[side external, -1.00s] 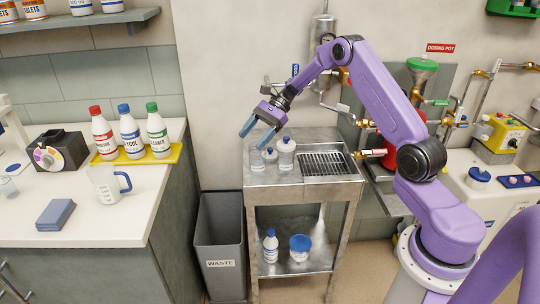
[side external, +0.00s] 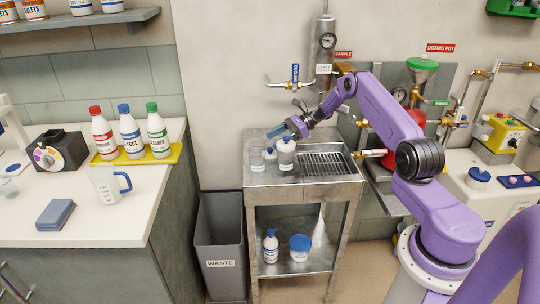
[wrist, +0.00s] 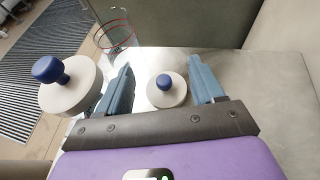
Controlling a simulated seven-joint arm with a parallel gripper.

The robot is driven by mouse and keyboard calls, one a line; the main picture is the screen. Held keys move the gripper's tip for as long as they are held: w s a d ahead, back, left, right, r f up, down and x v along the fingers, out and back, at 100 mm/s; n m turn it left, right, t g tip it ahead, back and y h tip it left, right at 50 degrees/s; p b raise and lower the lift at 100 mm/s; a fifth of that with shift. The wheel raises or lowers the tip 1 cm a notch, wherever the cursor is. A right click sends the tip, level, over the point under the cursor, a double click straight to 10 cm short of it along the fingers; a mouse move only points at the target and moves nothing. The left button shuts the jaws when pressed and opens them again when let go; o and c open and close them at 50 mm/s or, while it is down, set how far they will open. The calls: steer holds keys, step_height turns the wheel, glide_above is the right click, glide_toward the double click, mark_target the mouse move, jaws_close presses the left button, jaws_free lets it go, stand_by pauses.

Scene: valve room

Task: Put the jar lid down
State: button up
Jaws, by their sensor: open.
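The jar lid (wrist: 166,90), a pale disc with a dark blue knob, appears to lie flat on the steel top. My gripper (side external: 276,131) is open above the jars. In the wrist view the lid shows in the gap between the fingers of my gripper (wrist: 163,84), touching neither.
The steel stand (side external: 310,183) has a drain grate (side external: 325,164) right of the jars. Pipes and a steel cylinder (side external: 323,50) are on the wall behind. A waste bin (side external: 219,235) stands left of the stand. The top is bare right of the lid in the wrist view.

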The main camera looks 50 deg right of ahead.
mark_target(270, 148)
step_height(270, 148, down, 3)
steer(key=shift+r, duration=0.2)
steer(key=shift+x, duration=1.1)
steer(key=shift+w+a+f, duration=0.2)
steer(key=shift+a+f, duration=0.1)
steer(key=shift+f, duration=0.1)
jaws_close()
